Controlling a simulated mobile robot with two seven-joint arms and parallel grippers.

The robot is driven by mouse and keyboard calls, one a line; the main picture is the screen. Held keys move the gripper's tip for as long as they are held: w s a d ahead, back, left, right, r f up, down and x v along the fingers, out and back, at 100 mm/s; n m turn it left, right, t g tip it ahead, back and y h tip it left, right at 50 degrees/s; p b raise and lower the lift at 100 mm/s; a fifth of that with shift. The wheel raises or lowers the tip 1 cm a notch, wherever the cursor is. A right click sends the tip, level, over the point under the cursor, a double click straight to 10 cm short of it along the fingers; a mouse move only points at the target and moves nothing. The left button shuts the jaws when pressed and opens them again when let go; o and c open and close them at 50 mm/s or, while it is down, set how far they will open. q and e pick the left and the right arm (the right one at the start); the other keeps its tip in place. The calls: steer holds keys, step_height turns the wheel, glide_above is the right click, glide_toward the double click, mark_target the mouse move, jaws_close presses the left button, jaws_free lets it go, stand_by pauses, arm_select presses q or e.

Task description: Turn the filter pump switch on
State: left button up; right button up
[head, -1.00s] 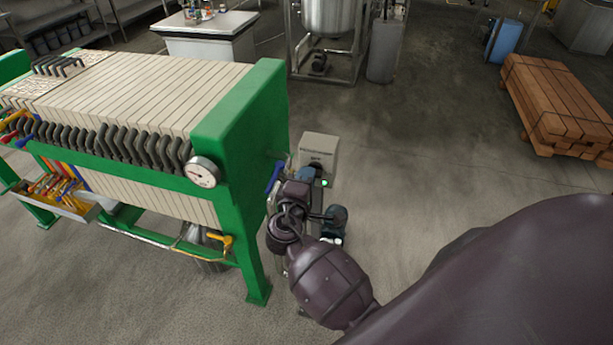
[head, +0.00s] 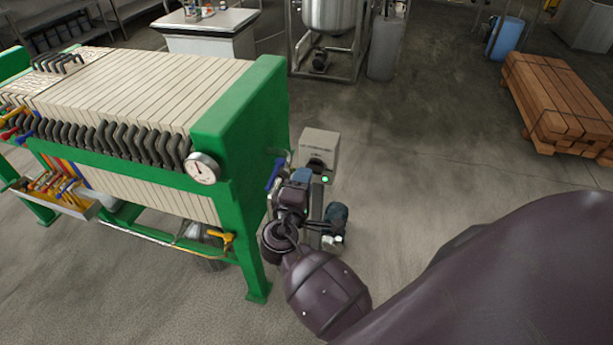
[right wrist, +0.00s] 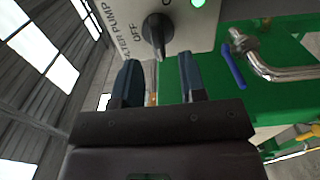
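The filter pump switch is a black knob (right wrist: 156,36) on a pale control box (right wrist: 95,20), with "PUMP" and "OFF" lettering visible beside it. In the head view the box (head: 320,146) stands just right of the green filter press. A green lamp (right wrist: 198,3) on the box is bright; it also shows in the head view (head: 325,179). My right gripper (right wrist: 161,72) is open and empty, its two dark fingers apart. The knob is ahead of the gap between them; contact is not clear. In the head view my right gripper (head: 302,178) is just below the box. My left gripper is out of view.
The green filter press (head: 236,115) with a gauge (head: 202,168) stands close on the left. A blue-handled valve (right wrist: 233,64) and steel pipe (right wrist: 285,72) lie right of the box in the wrist view. Floor to the right is clear up to stacked timber (head: 560,100).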

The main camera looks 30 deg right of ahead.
steer(key=b+v, duration=0.1)
steer(key=v, duration=0.7)
stand_by(0.4)
